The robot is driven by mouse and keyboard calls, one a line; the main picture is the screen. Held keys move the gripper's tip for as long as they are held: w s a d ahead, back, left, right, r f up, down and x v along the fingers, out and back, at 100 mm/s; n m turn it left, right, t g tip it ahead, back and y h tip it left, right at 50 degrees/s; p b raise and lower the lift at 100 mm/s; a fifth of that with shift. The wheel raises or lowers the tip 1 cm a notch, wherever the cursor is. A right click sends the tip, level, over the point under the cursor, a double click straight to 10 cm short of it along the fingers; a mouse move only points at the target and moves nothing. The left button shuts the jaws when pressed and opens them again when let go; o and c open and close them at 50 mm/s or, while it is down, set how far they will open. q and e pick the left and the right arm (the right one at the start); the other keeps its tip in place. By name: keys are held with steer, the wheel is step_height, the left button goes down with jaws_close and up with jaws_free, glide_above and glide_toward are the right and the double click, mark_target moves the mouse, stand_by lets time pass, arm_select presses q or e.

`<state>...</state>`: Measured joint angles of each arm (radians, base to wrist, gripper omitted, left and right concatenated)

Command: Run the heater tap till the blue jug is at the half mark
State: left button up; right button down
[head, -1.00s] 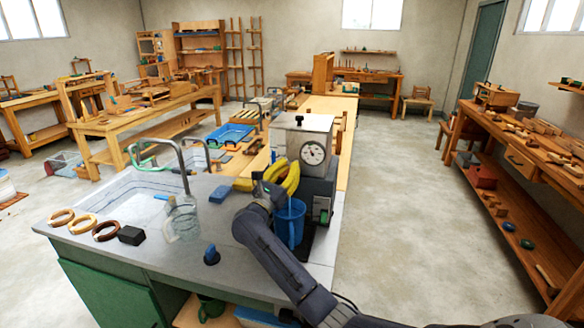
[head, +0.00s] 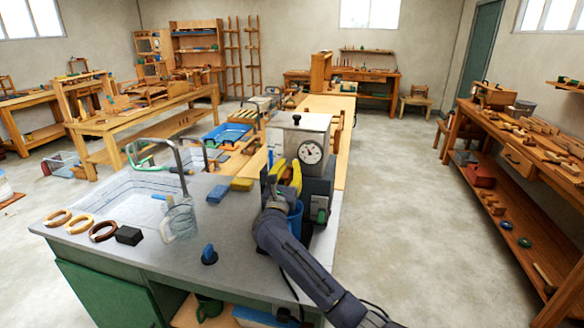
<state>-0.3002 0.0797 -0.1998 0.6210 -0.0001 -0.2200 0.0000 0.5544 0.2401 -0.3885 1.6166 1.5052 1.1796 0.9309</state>
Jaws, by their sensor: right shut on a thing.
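The heater (head: 302,128) is a pale metal box with a round dial (head: 311,152), standing at the right of the grey counter. My right gripper (head: 288,174), with yellow fingers, is at the heater's front, above the blue jug. It is shut on what seems to be the heater tap, which the fingers hide. The blue jug (head: 296,218) stands upright below the heater, mostly hidden behind my right wrist and forearm. Its water level and half mark cannot be seen. My left gripper is not in view.
A clear glass jug (head: 181,220) stands near the sink (head: 130,203). Several rings (head: 80,223), a black block (head: 128,236), a blue knob (head: 209,255), a blue block (head: 218,194) and a yellow block (head: 242,184) are on the counter.

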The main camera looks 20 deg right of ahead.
steer(key=shift+d+r, duration=0.1)
steer(key=c, duration=1.3)
jaws_free()
steer(key=v, duration=1.2)
